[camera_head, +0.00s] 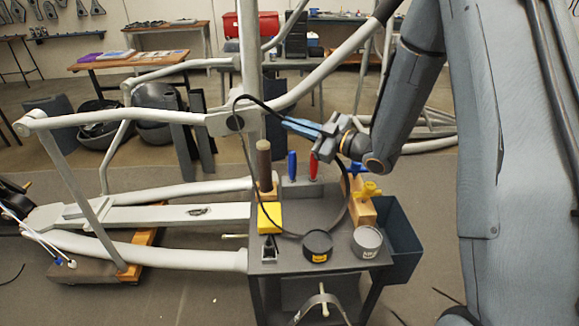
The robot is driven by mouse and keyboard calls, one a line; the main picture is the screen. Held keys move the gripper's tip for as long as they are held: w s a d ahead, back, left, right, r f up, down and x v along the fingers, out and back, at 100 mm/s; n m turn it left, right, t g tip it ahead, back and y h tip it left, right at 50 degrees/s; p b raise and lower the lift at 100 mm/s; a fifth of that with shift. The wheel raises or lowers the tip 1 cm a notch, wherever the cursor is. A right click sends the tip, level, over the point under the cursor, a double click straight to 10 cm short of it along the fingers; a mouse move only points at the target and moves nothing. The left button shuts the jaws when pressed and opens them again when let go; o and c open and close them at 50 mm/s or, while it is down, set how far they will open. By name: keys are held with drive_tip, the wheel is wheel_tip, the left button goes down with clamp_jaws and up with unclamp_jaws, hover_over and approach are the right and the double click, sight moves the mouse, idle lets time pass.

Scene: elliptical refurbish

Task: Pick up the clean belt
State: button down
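A thin black belt (246,154) forms a large open loop above and in front of the grey cart. My gripper (297,125), with blue fingers, reaches in from the right and meets the belt at the loop's upper right side. The fingers look closed on the belt, though the exact contact is small and partly hidden. The loop's left side rises in front of the elliptical machine's upright (250,75). Its lower end hangs down over the cart top, near the dark tin; I cannot tell whether it touches the cart.
The cart (290,262) carries a yellow block (269,218), a dark tin (317,246), a grey tin (367,242), blue and red-handled tools (313,166) and a wooden block with a yellow knob (361,212). A blue bin (401,242) hangs at its right. The machine's bars fill the left.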

drive_tip(key=shift+r, duration=0.1)
drive_tip(key=shift+r+b, duration=0.95)
drive_tip(key=shift+r, duration=4)
